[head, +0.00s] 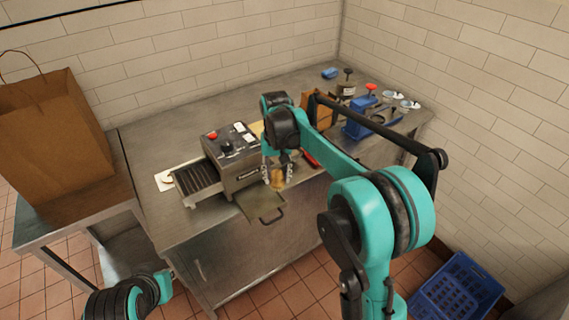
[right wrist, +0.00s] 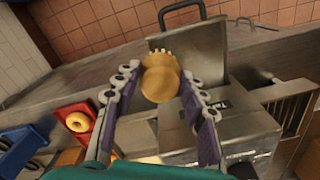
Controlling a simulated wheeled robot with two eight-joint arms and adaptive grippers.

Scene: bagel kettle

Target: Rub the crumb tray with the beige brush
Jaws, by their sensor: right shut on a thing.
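The crumb tray (head: 262,206) is a flat olive-grey plate with a dark loop handle, sticking out from the front of the toaster over the counter's edge. It also shows in the right wrist view (right wrist: 190,42). My right gripper (head: 278,178) is shut on the beige brush (right wrist: 160,80), a round tan piece with a scalloped end. In the head view the brush (head: 277,180) is just above or at the tray's inner part; I cannot tell whether it touches. My left gripper is out of view; only part of my left arm shows at the bottom left.
The toaster (head: 238,175) with a conveyor rack stands behind the tray. A red tray (right wrist: 75,125) holding a bagel and a blue container (head: 358,130) are to its right. A paper bag (head: 55,140) stands left; a blue crate (head: 457,290) is on the floor.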

